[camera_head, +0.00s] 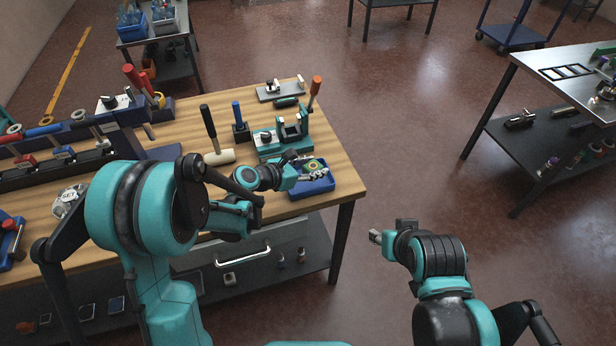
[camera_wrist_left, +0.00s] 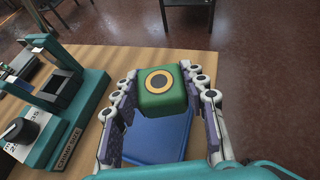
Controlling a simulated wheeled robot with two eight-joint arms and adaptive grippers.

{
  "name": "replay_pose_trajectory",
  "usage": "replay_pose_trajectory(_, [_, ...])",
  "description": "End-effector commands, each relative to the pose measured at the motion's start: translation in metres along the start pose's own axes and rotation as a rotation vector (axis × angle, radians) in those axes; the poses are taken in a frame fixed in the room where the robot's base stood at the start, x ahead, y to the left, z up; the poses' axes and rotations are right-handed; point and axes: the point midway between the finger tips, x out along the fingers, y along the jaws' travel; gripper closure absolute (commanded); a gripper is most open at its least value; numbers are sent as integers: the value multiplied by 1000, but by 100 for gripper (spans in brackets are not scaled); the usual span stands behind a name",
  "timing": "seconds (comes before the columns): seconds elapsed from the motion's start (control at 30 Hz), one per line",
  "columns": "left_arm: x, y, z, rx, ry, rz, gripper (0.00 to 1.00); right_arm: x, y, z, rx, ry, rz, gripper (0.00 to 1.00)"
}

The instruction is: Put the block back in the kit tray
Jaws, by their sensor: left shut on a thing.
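A green block (camera_wrist_left: 162,88) with a yellow and black ring on its face is between the fingers of my left gripper (camera_wrist_left: 162,98) in the left wrist view. My left gripper is shut on it. The block (camera_head: 313,165) also shows in the head view, over a blue tray (camera_head: 322,187) at the right end of the workbench. The blue tray (camera_wrist_left: 150,150) lies below the block in the left wrist view; I cannot tell whether they touch. My right gripper (camera_head: 383,236) hangs out over the floor, away from the bench; its fingers are too small to read.
A teal and black fixture (camera_head: 270,141) stands just behind the tray. A mallet (camera_head: 219,156) lies left of it. Tool racks (camera_head: 60,160) fill the bench's left side. A metal table (camera_head: 575,75) stands at the right, with open floor between.

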Motion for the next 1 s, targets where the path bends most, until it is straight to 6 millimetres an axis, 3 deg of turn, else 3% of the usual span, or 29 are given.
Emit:
replay_pose_trajectory(0.2, [9, 27, -14, 0, -1, 0, 95, 6, 0, 4, 0, 0, 0, 60])
replay_pose_trajectory(0.33, [12, 28, -20, 0, -1, -1, 95, 8, 0, 6, 0, 0, 0, 60])
replay_pose_trajectory(0.57, [26, 28, -50, 0, -1, -1, 95, 18, 0, 13, 0, 0, 0, 60])
replay_pose_trajectory(0.97, [28, 28, -54, 0, -1, -1, 95, 21, 0, 15, 0, 0, 0, 60])
replay_pose_trajectory(1.0, [28, 28, -53, 0, 0, -1, 47, 20, 0, 14, 0, 0, 0, 60])
